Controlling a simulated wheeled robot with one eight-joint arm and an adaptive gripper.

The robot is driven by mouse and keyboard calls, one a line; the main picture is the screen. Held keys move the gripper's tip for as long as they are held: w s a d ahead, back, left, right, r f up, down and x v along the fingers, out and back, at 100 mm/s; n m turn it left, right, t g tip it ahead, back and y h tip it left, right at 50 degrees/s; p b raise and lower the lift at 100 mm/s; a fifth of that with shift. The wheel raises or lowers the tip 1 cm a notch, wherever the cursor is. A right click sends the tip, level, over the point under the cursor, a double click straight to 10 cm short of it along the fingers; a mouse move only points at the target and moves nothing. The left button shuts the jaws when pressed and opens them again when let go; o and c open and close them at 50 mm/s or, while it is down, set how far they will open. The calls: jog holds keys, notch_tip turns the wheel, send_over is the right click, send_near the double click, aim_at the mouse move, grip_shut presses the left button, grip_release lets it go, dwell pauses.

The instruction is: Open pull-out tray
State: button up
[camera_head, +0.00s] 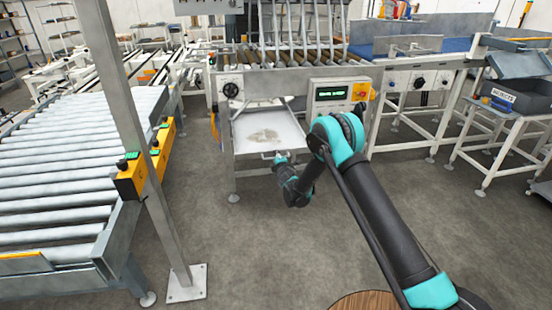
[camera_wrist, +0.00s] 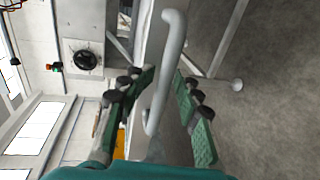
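The pull-out tray (camera_head: 254,144) is a shallow pale metal pan under the roller machine. It stands out from the machine front, with its stained inside showing. Its bar handle (camera_wrist: 164,75) runs through the middle of the wrist view. My gripper (camera_head: 279,159) is at the tray's front edge, by the handle. In the wrist view, my gripper (camera_wrist: 165,78) has its two green-padded fingers on either side of the handle. The fingers look apart, with gaps between the pads and the bar.
A control panel with a green display (camera_head: 331,95) is on the machine front, right of the tray. A black knob (camera_head: 231,90) is to its left. A roller conveyor (camera_head: 75,150) and a metal post (camera_head: 140,140) stand at left. The floor before the tray is clear.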

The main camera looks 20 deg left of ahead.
jog(key=v, duration=1.2)
jog(key=w+d+r+m+h, duration=0.15)
jog(key=d+r+m, duration=0.25)
jog(key=d, duration=0.5)
jog(key=w+d+r+m+h, duration=0.1)
jog(key=d+r+m+h, duration=0.25)
jog(key=d, duration=0.55)
jog(key=s+d+r+m+g+h, duration=0.1)
jog(key=s+d+r+m, duration=0.1)
jog(key=d, duration=0.6)
jog(key=s+d+r+m+g+h, duration=0.1)
jog(key=s+d+r+m, duration=0.2)
jog(key=d, duration=0.4)
jog(key=s+d+m+g+h, duration=0.2)
jog(key=s+d+m, duration=0.2)
jog(key=s+d, duration=0.4)
jog(key=s+d+f+m+g, duration=0.1)
jog(key=s+d+m, duration=0.3)
jog(key=s, duration=0.8)
jog(key=s+d+f+m+g, duration=0.2)
jog(key=s+d+m+g, duration=0.2)
jog(key=s+d, duration=0.3)
jog(key=s, duration=0.5)
jog(key=shift+s+d+y, duration=0.25)
jog(key=shift+s+y, duration=0.15)
